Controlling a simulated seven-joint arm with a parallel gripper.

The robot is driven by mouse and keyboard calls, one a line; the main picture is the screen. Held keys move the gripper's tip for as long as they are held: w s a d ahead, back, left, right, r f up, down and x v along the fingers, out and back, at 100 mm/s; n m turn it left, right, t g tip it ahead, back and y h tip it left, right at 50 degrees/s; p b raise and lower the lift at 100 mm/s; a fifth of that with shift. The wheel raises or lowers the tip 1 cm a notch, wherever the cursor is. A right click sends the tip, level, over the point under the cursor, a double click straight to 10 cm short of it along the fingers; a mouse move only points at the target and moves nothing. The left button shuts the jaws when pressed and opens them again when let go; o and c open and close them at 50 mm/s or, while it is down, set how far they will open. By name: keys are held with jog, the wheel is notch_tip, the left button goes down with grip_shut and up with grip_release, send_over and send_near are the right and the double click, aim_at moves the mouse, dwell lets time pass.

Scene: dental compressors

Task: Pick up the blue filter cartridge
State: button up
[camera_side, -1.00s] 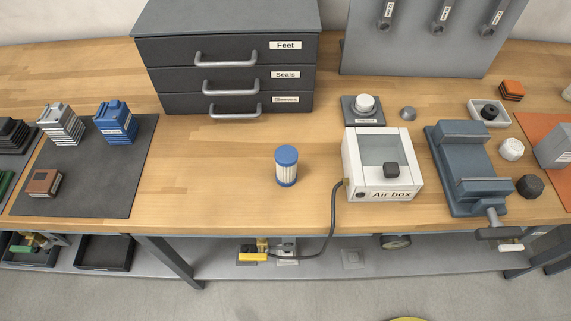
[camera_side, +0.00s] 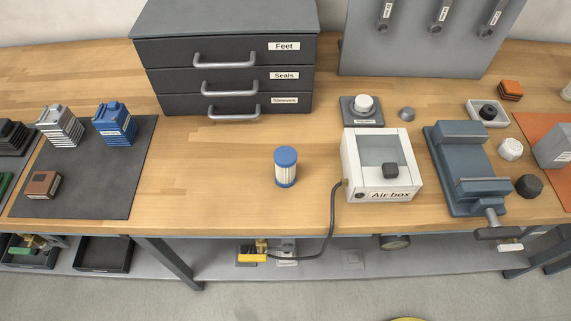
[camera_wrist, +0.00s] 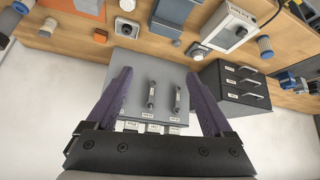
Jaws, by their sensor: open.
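The blue filter cartridge (camera_side: 286,168) stands upright on the wooden bench in the side view, with a blue cap and a pale pleated body. It is left of the air box (camera_side: 382,166) and apart from it. In the wrist view a small blue-capped cylinder beside the air box looks like the same cartridge (camera_wrist: 265,46), far off to the upper right. My gripper (camera_wrist: 158,74) shows only in the wrist view, with its purple fingers spread wide and nothing between them. It is well away from the cartridge.
A dark drawer unit (camera_side: 228,75) stands behind the cartridge. A grey panel with hanging tools (camera_side: 430,45) is at the back right. A blue-grey vise (camera_side: 468,170) is right of the air box. A dark mat (camera_side: 95,185) lies left. Bench around the cartridge is clear; a hose hangs nearby.

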jog(key=w+a+n+g+y, duration=0.1)
jog(key=w+a+n+y, duration=0.15)
jog(key=w+a, duration=0.85)
jog(key=n+g, duration=0.4)
jog(key=n, duration=0.2)
send_over(290, 157)
jog(key=s+d, duration=0.2)
jog(key=d, duration=0.1)
notch_tip(290, 157, down, 16)
jog(key=x, duration=1.3)
jog(key=shift+d+f, duration=0.1)
jog(key=shift+d, duration=0.25)
grip_shut()
